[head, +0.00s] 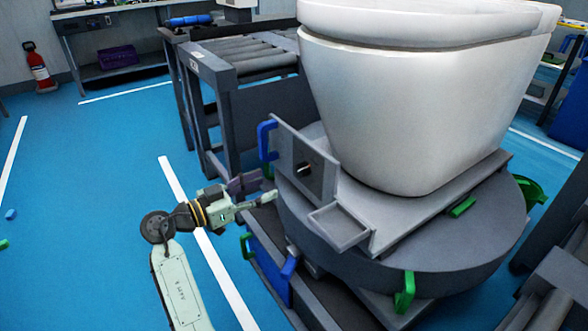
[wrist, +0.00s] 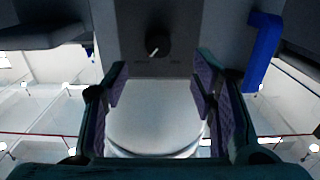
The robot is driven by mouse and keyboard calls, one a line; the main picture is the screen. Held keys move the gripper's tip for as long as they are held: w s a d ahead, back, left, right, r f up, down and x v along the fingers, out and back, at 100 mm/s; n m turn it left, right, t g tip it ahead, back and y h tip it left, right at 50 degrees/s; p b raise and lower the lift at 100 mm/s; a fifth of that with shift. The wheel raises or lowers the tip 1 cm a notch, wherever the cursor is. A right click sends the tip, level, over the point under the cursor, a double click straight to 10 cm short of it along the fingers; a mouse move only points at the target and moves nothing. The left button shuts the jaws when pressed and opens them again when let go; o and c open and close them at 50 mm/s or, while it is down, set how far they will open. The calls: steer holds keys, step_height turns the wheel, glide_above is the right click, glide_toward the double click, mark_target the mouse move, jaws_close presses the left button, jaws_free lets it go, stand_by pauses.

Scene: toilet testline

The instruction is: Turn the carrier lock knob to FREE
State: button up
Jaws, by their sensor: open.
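The carrier lock knob (head: 304,168) is a small dark round knob with a white mark, on an upright grey panel (head: 288,150) at the front of the carrier. In the wrist view the knob (wrist: 157,45) shows beyond my fingertips, its white mark pointing to the lower left. Two small labels below it are too small to read. My gripper (head: 259,189) is open and empty, a short way left of the panel and apart from the knob. In the wrist view its purple-padded fingers (wrist: 161,88) are spread wide, the knob lying above the gap between them.
A blue handle (head: 266,140) stands at the panel's left edge. A shallow grey tray (head: 340,236) juts out below the panel. A white toilet (head: 415,105) sits on the round carrier turntable (head: 450,250). A roller conveyor (head: 245,50) stands behind. Blue floor at left is open.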

mark_target(298, 172)
steer(key=x, duration=1)
steer(key=shift+w+d+r+p, duration=0.1)
steer(key=shift+d+p, duration=0.2)
steer(key=shift+p, duration=0.1)
steer(key=shift+c, duration=0.4)
steer(key=c, duration=1.1)
